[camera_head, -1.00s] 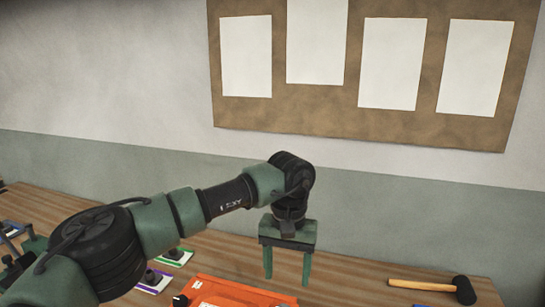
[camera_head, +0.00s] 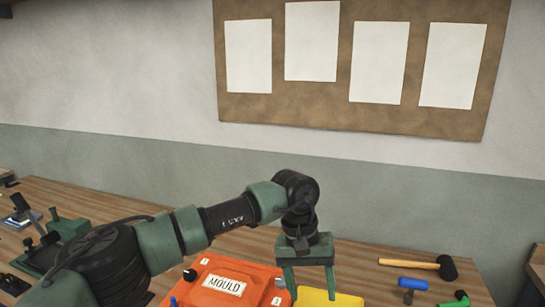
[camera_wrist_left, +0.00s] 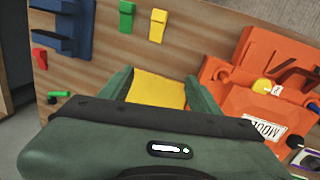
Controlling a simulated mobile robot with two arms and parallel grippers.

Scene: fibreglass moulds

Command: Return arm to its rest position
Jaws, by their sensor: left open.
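My left arm reaches in from the left in the head view, and its green left gripper (camera_head: 311,285) points down above the wooden bench. A yellow piece (camera_head: 330,299) lies below the fingers, partly cut off by the picture's edge. In the left wrist view the yellow surface (camera_wrist_left: 157,88) shows between the open fingers, and the orange mould (camera_wrist_left: 265,95) is to the right. My right gripper is not in view.
A wood-handled mallet (camera_head: 415,263), a blue-handled tool (camera_head: 410,284) and a green-handled tool (camera_head: 455,300) lie on the bench at right. A green clamp-like fixture (camera_head: 62,230) stands at left. A brown board (camera_head: 310,108) with white sheets hangs on the wall.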

